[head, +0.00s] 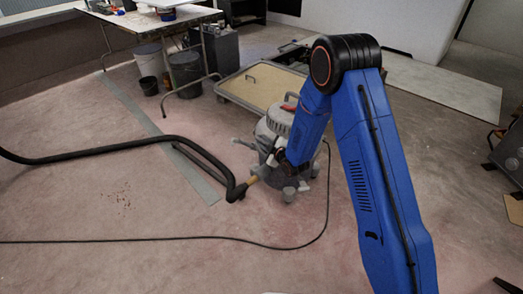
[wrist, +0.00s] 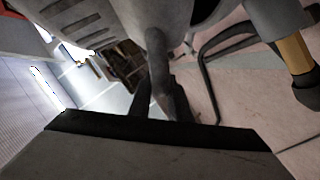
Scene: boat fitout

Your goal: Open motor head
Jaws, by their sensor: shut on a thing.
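A grey canister vacuum (head: 270,130) stands on the floor, its motor head (head: 281,118) on top with a red part. The motor head appears seated on the canister. My gripper (wrist: 163,100) is at the vacuum's side, its tips mostly hidden by my arm in the head view. In the wrist view its dark fingers are closed around a slim grey part (wrist: 160,62) hanging from the vacuum, which looks like a latch or handle. I cannot tell whether this part is fastened or loose.
A black hose (head: 120,146) with a tan fitting (head: 254,180) lies left of the vacuum. A cable (head: 170,240) crosses the floor in front. Behind are a tan panel (head: 265,88) and a table (head: 150,20) with buckets below. The floor at front left is mostly open.

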